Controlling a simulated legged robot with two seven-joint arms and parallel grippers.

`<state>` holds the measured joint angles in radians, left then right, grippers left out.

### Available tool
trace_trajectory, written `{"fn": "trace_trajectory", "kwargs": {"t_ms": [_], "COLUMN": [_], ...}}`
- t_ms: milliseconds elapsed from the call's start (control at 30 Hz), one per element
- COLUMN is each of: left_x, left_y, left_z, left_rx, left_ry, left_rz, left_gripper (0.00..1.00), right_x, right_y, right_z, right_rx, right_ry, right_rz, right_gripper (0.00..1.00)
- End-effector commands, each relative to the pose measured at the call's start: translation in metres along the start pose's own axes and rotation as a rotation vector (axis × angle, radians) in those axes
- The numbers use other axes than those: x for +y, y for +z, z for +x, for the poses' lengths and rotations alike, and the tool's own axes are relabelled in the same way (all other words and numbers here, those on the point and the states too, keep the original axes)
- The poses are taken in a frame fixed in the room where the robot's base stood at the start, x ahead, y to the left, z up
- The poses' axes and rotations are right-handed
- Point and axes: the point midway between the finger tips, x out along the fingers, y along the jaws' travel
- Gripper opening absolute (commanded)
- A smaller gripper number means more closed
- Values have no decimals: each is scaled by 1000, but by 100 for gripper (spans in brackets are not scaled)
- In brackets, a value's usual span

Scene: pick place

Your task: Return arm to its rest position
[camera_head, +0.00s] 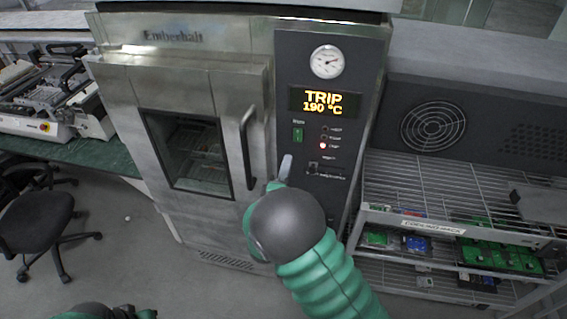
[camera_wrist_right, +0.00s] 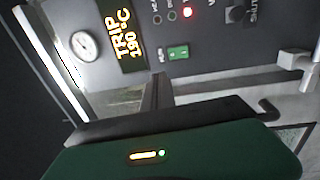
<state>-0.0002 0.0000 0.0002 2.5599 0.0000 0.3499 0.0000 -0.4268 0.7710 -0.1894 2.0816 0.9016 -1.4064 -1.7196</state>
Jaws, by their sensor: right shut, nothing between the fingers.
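My right arm (camera_head: 320,270) reaches up from the bottom of the head view, in front of the oven. My right gripper (camera_head: 285,168) is shut and empty, in front of the control panel (camera_head: 345,215), just right of the door handle (camera_head: 247,145). Whether the fingertip touches the panel cannot be told. In the right wrist view, the green gripper housing (camera_wrist_right: 180,155) fills the lower part, with the panel beyond it. A green and dark part of my left arm shows at the bottom left edge of the head view; its gripper is out of sight.
The oven (camera_head: 115,85) has its door closed. Its display (camera_head: 325,101) reads TRIP 190 °C, with a red lamp (camera_head: 323,146) lit and a green switch (camera_head: 298,134). A wire rack (camera_head: 400,190) with circuit boards stands at right, a black chair (camera_head: 35,220) at left.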

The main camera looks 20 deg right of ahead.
Motion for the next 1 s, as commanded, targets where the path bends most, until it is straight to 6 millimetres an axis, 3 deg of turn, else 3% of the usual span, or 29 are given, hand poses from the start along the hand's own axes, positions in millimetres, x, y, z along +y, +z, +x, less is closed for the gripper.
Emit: {"fn": "trace_trajectory", "kwargs": {"t_ms": [200, 267, 367, 467, 567, 633, 700, 800, 900, 1000], "left_x": [0, 0, 0, 0, 0, 0, 0, 0, 0, 0], "left_y": [1, 3, 9, 17, 24, 28, 30, 32, 32, 32], "left_z": [4, 12, 38, 70, 99, 116, 126, 134, 136, 135], "left_rx": [0, 0, 0, -1, -1, -1, -1, 0, 0, 0], "left_ry": [0, 0, 0, 0, 0, 0, 0, 0, 0, 0], "left_rz": [0, 0, 0, -1, 0, 0, 0, 0, 0, 0], "left_gripper": [36, 36, 36, 36, 36, 36, 36, 36, 36, 36], "right_x": [-4, -18, -65, -123, -171, -195, -208, -217, -218, -217], "right_y": [-1, -2, -9, -12, 4, 29, 57, 92, 110, 114], "right_z": [-2, -2, -11, -50, -118, -168, -210, -249, -267, -271], "right_rx": [8, 32, 93, 104, -16, -173, -337, -530, -632, -658], "right_ry": [-17, -75, -299, -648, -1006, -1204, -1325, -1402, -1423, -1427], "right_rz": [20, 90, 324, 615, 820, 889, 909, 902, 891, 886], "right_gripper": [0, 0, 0, 0, 0, 0, 0, 0, 0, 0]}}
